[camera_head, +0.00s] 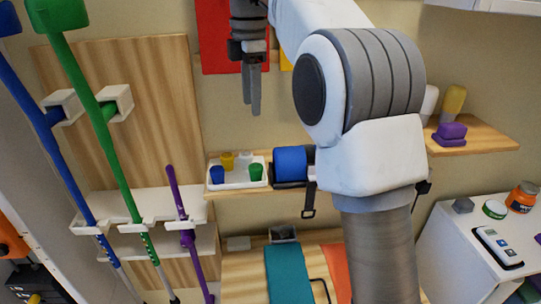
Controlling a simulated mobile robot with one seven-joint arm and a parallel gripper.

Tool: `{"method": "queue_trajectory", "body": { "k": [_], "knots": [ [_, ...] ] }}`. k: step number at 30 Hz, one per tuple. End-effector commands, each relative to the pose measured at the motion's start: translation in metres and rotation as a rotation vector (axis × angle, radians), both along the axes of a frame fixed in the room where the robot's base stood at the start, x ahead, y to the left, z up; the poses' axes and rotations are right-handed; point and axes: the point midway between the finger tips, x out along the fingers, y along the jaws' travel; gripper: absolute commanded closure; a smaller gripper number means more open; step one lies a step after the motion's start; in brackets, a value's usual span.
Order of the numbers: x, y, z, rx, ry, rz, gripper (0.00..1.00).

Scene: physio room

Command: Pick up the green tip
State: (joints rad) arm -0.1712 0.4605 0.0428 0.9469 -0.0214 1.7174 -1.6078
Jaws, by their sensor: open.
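The green tip (255,172) is a small cup-shaped piece at the front right of a white tray (238,184) on a wooden wall shelf. A blue tip (217,174), a yellow tip (227,160) and a pale piece (245,158) share the tray. My gripper (252,106) is open and points down above the tray, well clear of the green tip. It looks empty. Its fingers overlap in this view, so the gap between them is hard to see.
Green (92,95), blue (47,128) and purple (180,210) sticks stand in wall holders at left. A lower bench holds a teal band (288,275). My arm hides part of the right side.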

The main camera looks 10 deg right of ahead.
Motion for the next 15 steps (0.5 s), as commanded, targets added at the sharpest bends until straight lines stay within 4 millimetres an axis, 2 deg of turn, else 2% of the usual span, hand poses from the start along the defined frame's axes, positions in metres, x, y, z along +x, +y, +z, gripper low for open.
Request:
{"method": "queue_trajectory", "body": {
  "k": [4, 7, 15],
  "knots": [
    [0.008, 0.005, -0.001, -0.002, 0.017, 0.068, 0.4],
    [0.008, 0.006, -0.01, -0.002, 0.021, 0.079, 0.4],
    [0.007, 0.006, -0.058, -0.004, 0.022, 0.077, 0.4]
  ]
}}
